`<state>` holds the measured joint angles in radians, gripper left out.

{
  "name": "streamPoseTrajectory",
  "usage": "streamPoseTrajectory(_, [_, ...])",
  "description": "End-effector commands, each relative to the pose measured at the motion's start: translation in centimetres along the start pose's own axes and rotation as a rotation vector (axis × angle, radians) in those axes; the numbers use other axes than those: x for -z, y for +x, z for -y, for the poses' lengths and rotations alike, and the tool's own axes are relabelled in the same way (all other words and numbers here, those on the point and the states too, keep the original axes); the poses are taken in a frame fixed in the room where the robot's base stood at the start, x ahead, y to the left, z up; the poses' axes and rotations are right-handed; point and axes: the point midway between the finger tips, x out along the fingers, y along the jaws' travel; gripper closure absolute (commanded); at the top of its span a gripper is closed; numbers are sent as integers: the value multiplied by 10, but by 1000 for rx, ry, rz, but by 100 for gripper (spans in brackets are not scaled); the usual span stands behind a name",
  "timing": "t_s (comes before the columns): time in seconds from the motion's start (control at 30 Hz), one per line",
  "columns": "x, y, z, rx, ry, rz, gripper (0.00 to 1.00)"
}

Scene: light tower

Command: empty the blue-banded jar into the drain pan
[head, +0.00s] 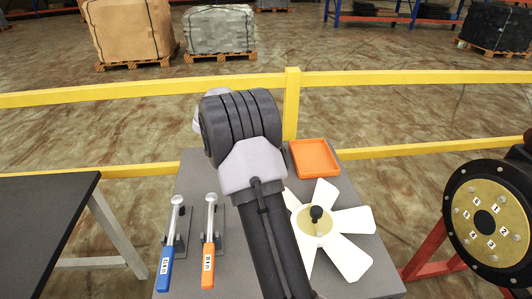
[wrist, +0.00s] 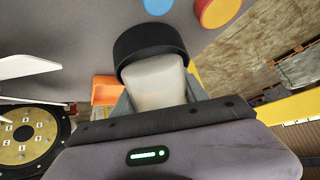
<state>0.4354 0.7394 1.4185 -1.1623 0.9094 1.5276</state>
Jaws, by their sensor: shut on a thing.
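My gripper (wrist: 158,98) is shut on a pale, whitish jar (wrist: 155,78) with a wide dark collar at its far end. No blue band shows on the part of the jar in view, and its contents cannot be seen. In the head view my arm hides the gripper; a small pale piece shows at the arm's left edge. The orange drain pan (head: 315,158) lies at the back right of the grey table, just right of my arm, and looks empty. The pan also shows partly in the wrist view (wrist: 104,88), left of the jar.
A white-bladed fan (head: 350,222) lies on the table's right. A blue-handled tool (head: 166,268) and an orange-handled tool (head: 208,265) lie at left. A round black flange (head: 480,255) stands at right. A yellow rail (head: 400,77) runs behind. Blue and orange round ends (wrist: 215,12) top the wrist view.

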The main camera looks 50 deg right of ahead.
Motion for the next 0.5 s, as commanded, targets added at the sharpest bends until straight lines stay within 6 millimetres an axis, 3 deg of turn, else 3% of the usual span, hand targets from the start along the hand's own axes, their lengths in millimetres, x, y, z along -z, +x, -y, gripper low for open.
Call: streamPoseTrajectory(0.5, [3,-6,1,0,9,70,99])
